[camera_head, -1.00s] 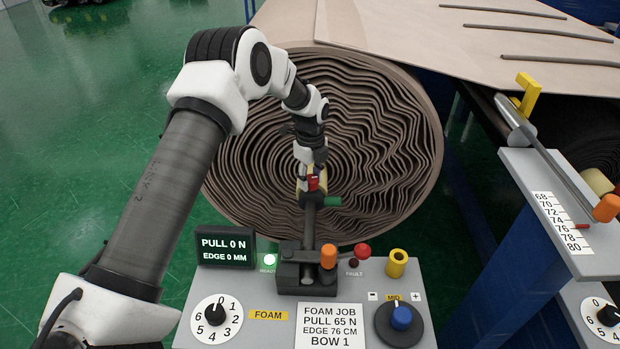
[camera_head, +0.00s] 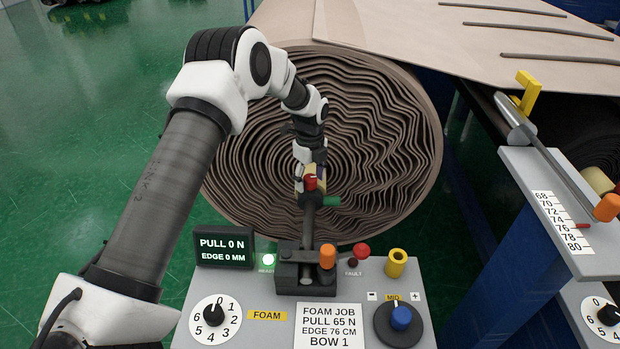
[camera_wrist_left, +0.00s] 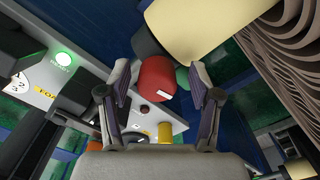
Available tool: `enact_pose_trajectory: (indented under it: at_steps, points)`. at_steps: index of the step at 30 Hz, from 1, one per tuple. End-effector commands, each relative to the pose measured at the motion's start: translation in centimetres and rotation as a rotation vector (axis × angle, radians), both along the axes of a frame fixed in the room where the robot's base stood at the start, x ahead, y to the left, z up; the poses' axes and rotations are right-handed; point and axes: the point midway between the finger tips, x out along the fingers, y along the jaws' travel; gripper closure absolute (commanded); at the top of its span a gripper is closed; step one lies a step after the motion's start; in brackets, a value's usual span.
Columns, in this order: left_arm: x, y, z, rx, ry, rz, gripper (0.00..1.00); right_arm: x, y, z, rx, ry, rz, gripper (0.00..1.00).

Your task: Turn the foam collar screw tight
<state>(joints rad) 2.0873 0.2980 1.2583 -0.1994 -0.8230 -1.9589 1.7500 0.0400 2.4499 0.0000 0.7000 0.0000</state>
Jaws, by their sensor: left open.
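The red collar screw (camera_head: 310,182) sits on the dark shaft in front of the foam roll (camera_head: 400,150). In the left wrist view the red screw head (camera_wrist_left: 156,78), with a small white mark, lies between my fingers. My left gripper (camera_head: 308,172) is at the screw; the wrist view shows its two fingers (camera_wrist_left: 160,92) open, one on each side of the red head with gaps visible. Whether the tips are level with the head is hard to tell. A pale yellow core (camera_wrist_left: 205,25) shows behind the screw. My right gripper is not in view.
A green handle (camera_head: 327,201) is close beside the screw. Below stand an orange knob (camera_head: 328,256), a red button (camera_head: 362,251) and a yellow ring post (camera_head: 397,262) on the grey panel (camera_head: 270,320). The display (camera_head: 224,247) reads PULL 0 N, EDGE 0 MM.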

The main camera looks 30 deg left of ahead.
Motion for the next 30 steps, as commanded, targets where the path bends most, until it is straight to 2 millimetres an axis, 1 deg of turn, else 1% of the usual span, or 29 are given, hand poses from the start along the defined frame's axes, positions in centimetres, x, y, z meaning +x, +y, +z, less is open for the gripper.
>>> enact_pose_trajectory:
  at_steps: [2, 5, 8, 12, 15, 18, 21, 30]
  points:
    - [0.1, 0.0, 0.4, 0.000, -0.002, 0.000, 0.36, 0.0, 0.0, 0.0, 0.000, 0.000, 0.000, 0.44]
    - [0.2, 0.0, 1.7, 0.000, -0.004, 0.000, 0.36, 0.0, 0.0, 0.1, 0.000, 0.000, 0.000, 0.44]
    - [0.2, 0.0, 4.0, 0.001, -0.005, 0.000, 0.36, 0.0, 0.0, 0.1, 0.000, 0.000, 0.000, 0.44]
    - [0.3, 0.0, 7.6, 0.000, -0.003, -0.001, 0.36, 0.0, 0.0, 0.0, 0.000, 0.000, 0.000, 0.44]
    - [0.3, 0.0, 9.8, 0.000, -0.002, -0.001, 0.36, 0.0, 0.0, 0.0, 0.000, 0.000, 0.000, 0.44]
    - [0.3, 0.0, 11.2, 0.000, 0.001, -0.001, 0.36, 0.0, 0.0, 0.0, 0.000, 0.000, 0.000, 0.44]
    - [0.2, 0.0, 11.8, 0.000, 0.002, -0.001, 0.36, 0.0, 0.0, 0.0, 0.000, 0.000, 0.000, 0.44]
    - [0.3, 0.0, 11.8, 0.000, 0.003, -0.001, 0.36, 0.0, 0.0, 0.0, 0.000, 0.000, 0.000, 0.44]
